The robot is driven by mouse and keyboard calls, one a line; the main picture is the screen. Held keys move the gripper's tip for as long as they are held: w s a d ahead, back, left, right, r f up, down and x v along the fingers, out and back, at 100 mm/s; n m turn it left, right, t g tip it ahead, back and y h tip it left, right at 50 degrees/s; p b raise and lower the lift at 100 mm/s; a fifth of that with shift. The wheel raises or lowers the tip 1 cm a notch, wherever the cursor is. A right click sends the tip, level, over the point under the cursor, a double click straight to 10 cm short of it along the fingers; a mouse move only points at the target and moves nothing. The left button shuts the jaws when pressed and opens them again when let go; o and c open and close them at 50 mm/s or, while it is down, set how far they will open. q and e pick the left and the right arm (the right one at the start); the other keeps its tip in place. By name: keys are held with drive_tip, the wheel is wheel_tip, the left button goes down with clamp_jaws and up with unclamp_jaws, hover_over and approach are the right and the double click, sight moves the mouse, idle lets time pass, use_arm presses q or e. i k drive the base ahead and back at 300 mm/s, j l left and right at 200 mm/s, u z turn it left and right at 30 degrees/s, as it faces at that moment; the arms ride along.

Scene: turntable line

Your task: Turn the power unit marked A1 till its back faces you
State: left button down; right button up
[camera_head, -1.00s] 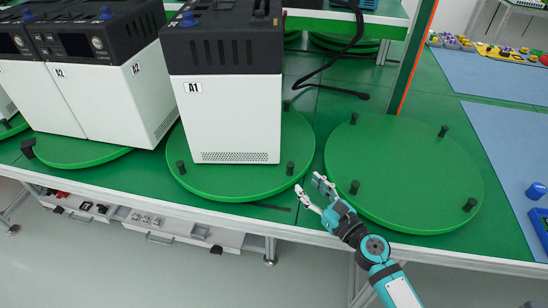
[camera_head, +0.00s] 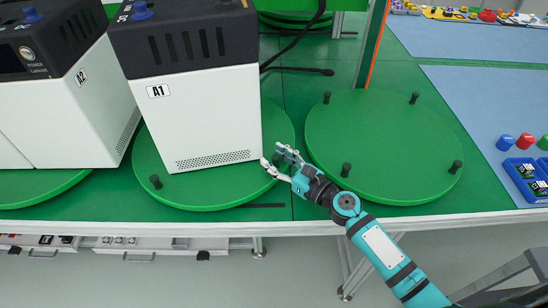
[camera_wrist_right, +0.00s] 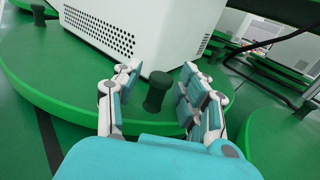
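The power unit marked A1 (camera_head: 205,115) is a white box with a black top, standing upright on a green turntable (camera_head: 215,195). Its A1 label and lower vent face me. The turntable has a dark peg (camera_head: 155,182) at front left. Another dark peg (camera_wrist_right: 157,92) shows in the right wrist view, between the spread fingers of my right gripper (camera_wrist_right: 161,72), near the unit's corner. The fingers are open, with gaps to the peg. In the head view my right gripper (camera_head: 273,156) is at the turntable's right front rim. My left gripper is not in view.
An empty green turntable (camera_head: 385,140) with several pegs stands to the right. The unit marked A2 (camera_head: 65,115) stands close on the left. A black cable (camera_head: 300,70) lies behind. Blue and red items lie on the mat at far right.

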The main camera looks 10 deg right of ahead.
sight(218, 188)
drive_tip(key=k+j+z, duration=0.15)
drive_tip(key=j, duration=0.4)
drive_tip(key=j+z, duration=0.4)
drive_tip(key=j, duration=1.1)
drive_tip(key=k, duration=0.05)
